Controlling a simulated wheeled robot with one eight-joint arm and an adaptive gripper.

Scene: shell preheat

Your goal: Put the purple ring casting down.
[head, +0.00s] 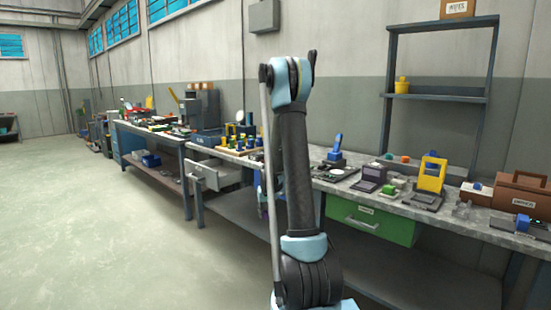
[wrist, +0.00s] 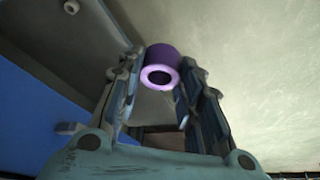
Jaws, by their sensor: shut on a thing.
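The purple ring casting (wrist: 160,54) is a short thick tube with a paler pink-violet end face and a round hole. In the wrist view it sits between the fingertips of my gripper (wrist: 164,72), which is shut on it from both sides. No supporting surface shows directly touching the ring. In the head view my arm stands in front of the bench and hides most of the gripper, and I cannot make out the ring clearly there.
A long grey workbench (head: 345,182) runs along the wall, crowded with tools and small parts. It has a green drawer (head: 372,222) and an open pale drawer (head: 205,176). A blue bench (head: 150,140) stands farther left. The floor (head: 90,220) at left is clear. A blue panel (wrist: 35,125) shows in the wrist view.

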